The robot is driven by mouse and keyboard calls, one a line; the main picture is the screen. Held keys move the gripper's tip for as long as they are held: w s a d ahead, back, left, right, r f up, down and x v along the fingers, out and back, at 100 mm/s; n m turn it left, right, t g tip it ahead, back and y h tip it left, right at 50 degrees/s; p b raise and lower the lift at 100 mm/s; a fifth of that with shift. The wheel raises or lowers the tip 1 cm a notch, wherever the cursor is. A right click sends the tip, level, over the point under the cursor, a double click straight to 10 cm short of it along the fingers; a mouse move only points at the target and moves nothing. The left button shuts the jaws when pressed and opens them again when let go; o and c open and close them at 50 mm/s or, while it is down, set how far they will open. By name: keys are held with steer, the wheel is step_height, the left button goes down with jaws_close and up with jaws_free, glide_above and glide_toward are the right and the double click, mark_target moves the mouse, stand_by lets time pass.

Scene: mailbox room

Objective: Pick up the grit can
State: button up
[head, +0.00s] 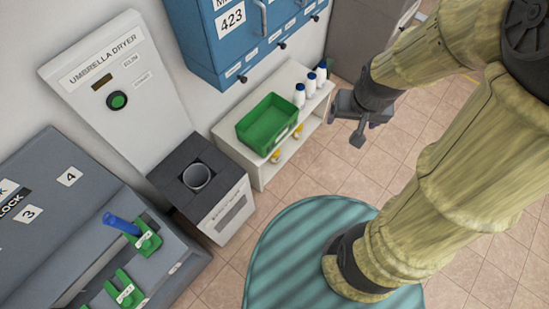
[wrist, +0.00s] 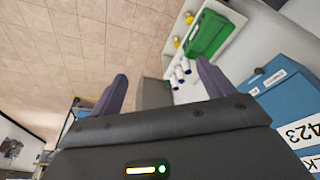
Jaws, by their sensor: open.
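No label I can read marks a grit can. Three white bottles with dark blue caps (head: 310,86) stand in a row on the top of a low white shelf unit, and they show in the wrist view (wrist: 180,72) near the right finger. Two small yellow items (head: 276,157) sit on the lower shelf, partly hidden; they also show in the wrist view (wrist: 189,18). I cannot tell which of these is the can. My gripper (head: 346,121) is open and empty, in the air to the right of the shelf unit, apart from everything.
A green crate (head: 268,122) stands on the shelf unit (head: 254,165), left of the bottles. Blue mailboxes (head: 238,45) hang above. A dark-topped box with a grey cylinder (head: 196,176) and the umbrella dryer (head: 105,75) stand left. Tiled floor (head: 335,165) is clear before the shelf.

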steer(key=w+a+f+m+t+y+b, duration=0.25)
steer(key=w+a+f+m+b, duration=0.4)
steer(key=f+b, duration=1.6)
steer(key=w+a+f+m+t+y+b, duration=0.2)
steer(key=w+a+f+m+t+b, duration=0.35)
steer(key=f+b, duration=1.7)
steer(key=w+a+f+m+t+y+b, duration=0.15)
steer(key=w+a+f+m+b, duration=0.65)
steer(key=f, duration=2.6)
step_height(320, 180, down, 8)
steer(key=d+m+t+h+b, duration=0.2)
steer(key=m+t+b, duration=0.3)
steer(key=m, duration=0.8)
steer(key=shift+s+d+m+h, duration=0.25)
steer(key=shift+d+m+h, duration=0.05)
steer(key=shift+d+h, duration=0.1)
steer(key=shift+w, duration=0.1)
